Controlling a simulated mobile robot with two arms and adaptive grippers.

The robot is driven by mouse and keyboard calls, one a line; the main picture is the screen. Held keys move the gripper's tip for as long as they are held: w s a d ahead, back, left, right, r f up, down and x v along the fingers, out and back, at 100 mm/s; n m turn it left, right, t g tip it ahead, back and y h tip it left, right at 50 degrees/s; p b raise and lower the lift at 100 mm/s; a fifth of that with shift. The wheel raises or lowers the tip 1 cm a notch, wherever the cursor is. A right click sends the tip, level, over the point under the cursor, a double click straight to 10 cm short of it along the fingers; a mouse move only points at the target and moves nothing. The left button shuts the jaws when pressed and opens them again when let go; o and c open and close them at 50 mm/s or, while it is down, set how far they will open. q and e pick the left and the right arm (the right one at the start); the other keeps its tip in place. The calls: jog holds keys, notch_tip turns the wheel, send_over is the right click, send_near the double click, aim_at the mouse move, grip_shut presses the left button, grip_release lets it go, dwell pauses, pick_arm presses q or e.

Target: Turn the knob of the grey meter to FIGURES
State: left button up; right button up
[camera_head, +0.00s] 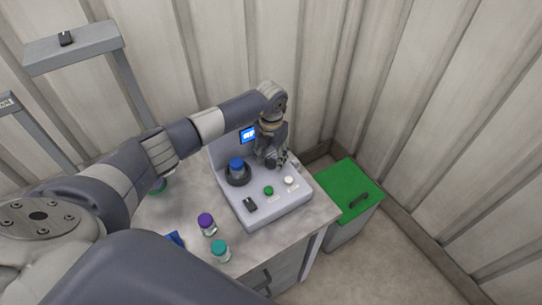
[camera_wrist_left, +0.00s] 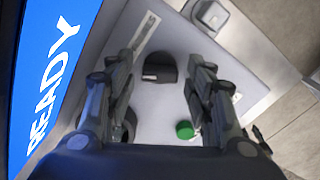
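The grey meter (camera_head: 290,205) stands on the table, with a lit blue screen (camera_head: 248,135) that reads READY in the left wrist view (camera_wrist_left: 45,90). Its black knob (camera_wrist_left: 158,70) has a pale mark on its left side. My left gripper (camera_wrist_left: 160,64) is open and empty, its fingers pointing at the meter with the knob showing between them; contact cannot be told. In the head view the left gripper (camera_head: 280,162) is over the meter's right rear part and largely hides the knob. A pale label strip (camera_wrist_left: 146,30) lies beside the knob; I cannot read it. My right gripper is not in view.
The meter also bears a blue-capped vial (camera_head: 236,165) in a black well, a green button (camera_head: 268,190), a white button (camera_head: 289,181) and a black switch (camera_head: 250,204). Purple-capped (camera_head: 206,221) and teal-capped (camera_head: 221,248) vials stand in front. A green-lidded bin (camera_head: 347,186) is right.

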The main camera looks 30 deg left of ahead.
pick_arm(q)
jog(key=c, duration=0.8)
jog(key=shift+o, duration=0.4)
jog(key=shift+f+m+b, duration=0.15)
jog(key=shift+m+b, duration=0.45)
jog(key=shift+b, duration=0.25)
jog(key=m+b, duration=0.6)
jog(key=b, duration=0.1)
jog(key=shift+f+m+b, duration=0.1)
jog(key=shift+m+b, duration=0.2)
jog(key=shift+m, duration=0.1)
jog(key=shift+r+m+b, duration=0.2)
jog(key=shift+m+b, duration=1.5)
jog(key=shift+m, duration=0.3)
